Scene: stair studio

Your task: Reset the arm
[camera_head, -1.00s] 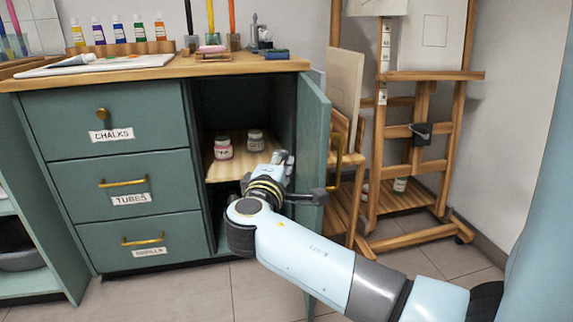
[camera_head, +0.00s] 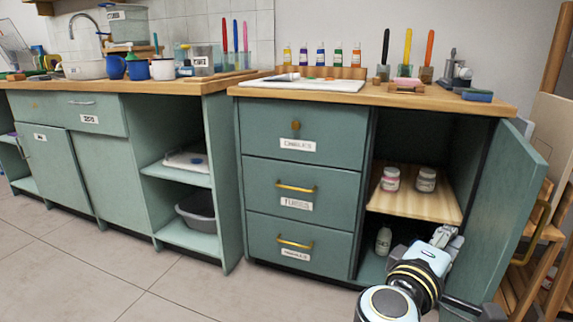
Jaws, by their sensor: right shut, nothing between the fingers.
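My right arm comes in at the bottom right of the head view. Its right gripper (camera_head: 447,238) is shut and empty, in front of the open cupboard of the green cabinet, just below the wooden shelf (camera_head: 412,200). The cupboard door (camera_head: 505,215) stands open to the right of the gripper. Two small jars, a pink-labelled one (camera_head: 391,179) and a grey-labelled one (camera_head: 426,180), stand on the shelf. My left gripper is not in view.
Drawers (camera_head: 296,192) are shut to the left. Paint bottles and brushes stand on the worktop (camera_head: 470,100). A sink counter (camera_head: 115,90) is further left. The floor (camera_head: 190,290) at left is clear.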

